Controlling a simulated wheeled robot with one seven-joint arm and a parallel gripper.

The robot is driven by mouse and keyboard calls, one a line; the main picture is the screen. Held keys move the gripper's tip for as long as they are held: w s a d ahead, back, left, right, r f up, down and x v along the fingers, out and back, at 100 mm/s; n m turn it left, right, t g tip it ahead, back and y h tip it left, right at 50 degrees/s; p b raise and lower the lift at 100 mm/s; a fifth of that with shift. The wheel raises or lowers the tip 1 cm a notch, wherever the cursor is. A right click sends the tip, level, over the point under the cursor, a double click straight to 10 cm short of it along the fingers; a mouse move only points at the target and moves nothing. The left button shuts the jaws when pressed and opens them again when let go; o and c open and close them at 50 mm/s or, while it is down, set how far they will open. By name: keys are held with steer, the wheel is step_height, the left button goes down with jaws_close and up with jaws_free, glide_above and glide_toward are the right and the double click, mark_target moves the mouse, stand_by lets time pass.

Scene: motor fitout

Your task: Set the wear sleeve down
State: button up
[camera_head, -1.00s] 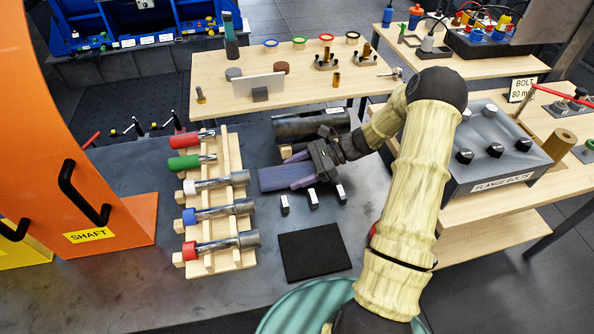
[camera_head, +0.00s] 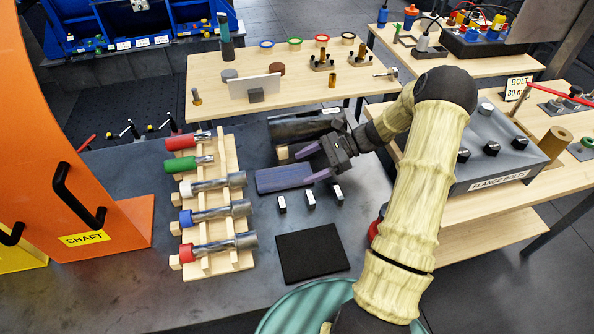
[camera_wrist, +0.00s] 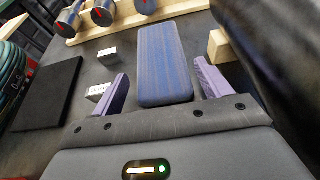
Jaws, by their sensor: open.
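The wear sleeve appears to be the flat, blue-grey striped piece (camera_head: 282,179), lying on the dark table. In the wrist view, the sleeve (camera_wrist: 165,65) lies lengthwise ahead of my jaws, its near end between the two purple fingers. My gripper (camera_head: 310,163) is open and low over the table, at the right end of the sleeve. In the wrist view, my gripper (camera_wrist: 162,75) shows a gap on each side of the sleeve, and neither finger appears to touch it.
A large dark cylinder (camera_head: 295,128) lies close behind the sleeve by a wooden block (camera_head: 283,153). Several small white-faced blocks (camera_head: 311,199) stand in front. A black mat (camera_head: 311,254) lies nearer. A wooden rack (camera_head: 235,170) of coloured-end rods is at left.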

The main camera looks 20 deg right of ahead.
steer(key=v, duration=0.7)
steer(key=shift+d, duration=0.1)
steer(key=a+n+h, duration=0.1)
steer(key=s+a+g+h, duration=0.1)
steer(key=a, duration=0.1)
steer(key=s+a+n, duration=0.1)
steer(key=shift+a+n+g+h, duration=0.3)
steer(key=shift+g+h, duration=0.1)
steer(key=s+a+n+h, duration=0.3)
steer(key=s+a+n+g+h, duration=0.1)
steer(key=shift+s+a+r+h, duration=0.2)
steer(key=shift+r+h, duration=0.1)
steer(key=s+a+r+n+t+h, duration=0.4)
steer(key=s+n, duration=0.5)
steer(key=n, duration=0.3)
steer(key=shift+s+a+r+h, duration=0.2)
steer(key=shift+a+h, duration=0.25)
steer(key=shift+h, duration=0.65)
